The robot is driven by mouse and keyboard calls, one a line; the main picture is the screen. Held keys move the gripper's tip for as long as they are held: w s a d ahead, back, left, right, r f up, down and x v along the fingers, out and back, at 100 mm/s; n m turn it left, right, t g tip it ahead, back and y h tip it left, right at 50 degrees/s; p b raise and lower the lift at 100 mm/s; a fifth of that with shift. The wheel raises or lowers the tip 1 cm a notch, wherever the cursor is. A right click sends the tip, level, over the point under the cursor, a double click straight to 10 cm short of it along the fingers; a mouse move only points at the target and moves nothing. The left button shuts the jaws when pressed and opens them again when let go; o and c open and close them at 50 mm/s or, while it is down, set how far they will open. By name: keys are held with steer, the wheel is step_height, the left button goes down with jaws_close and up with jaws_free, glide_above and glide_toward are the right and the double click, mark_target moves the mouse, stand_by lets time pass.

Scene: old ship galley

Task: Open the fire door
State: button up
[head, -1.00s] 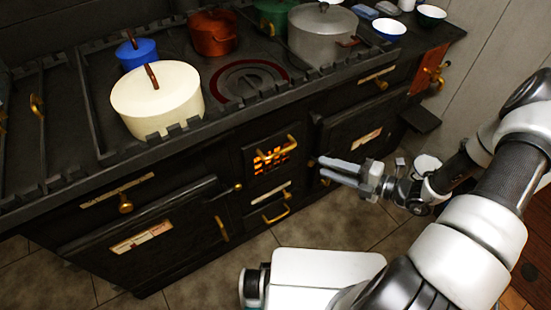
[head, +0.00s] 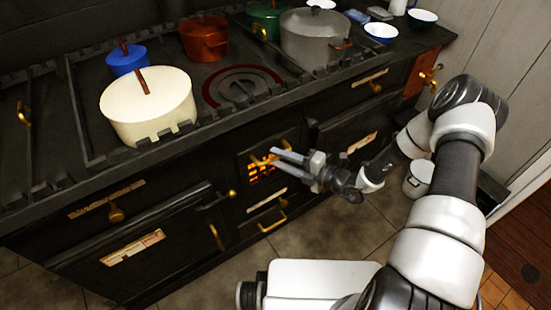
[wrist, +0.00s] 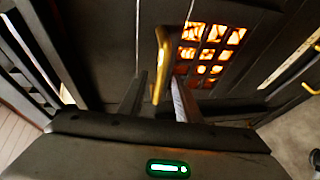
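The fire door (head: 247,163) is a small black door in the middle of the range front. It has a glowing orange grate (head: 262,174) and a brass handle (head: 257,159), and it looks shut. My gripper (head: 278,157) is at the door with its fingers towards the handle. In the wrist view, the handle (wrist: 161,62) reaches between the two fingers of my gripper (wrist: 158,95), which stand apart on either side of it. The glowing grate (wrist: 210,45) is just right of the handle. I cannot tell whether either finger touches the handle.
A lower drawer with a brass handle (head: 272,222) is below the fire door. Oven doors are at left (head: 140,250) and right (head: 350,135). A cream pot (head: 148,105) and a grey pot (head: 315,40) stand on the stove top. A white pail (head: 417,180) is at right.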

steer(key=shift+x, duration=1)
jaws_close()
steer(key=shift+d+f+b, duration=0.1)
steer(key=shift+f+b, duration=0.05)
steer(key=shift+b, duration=0.15)
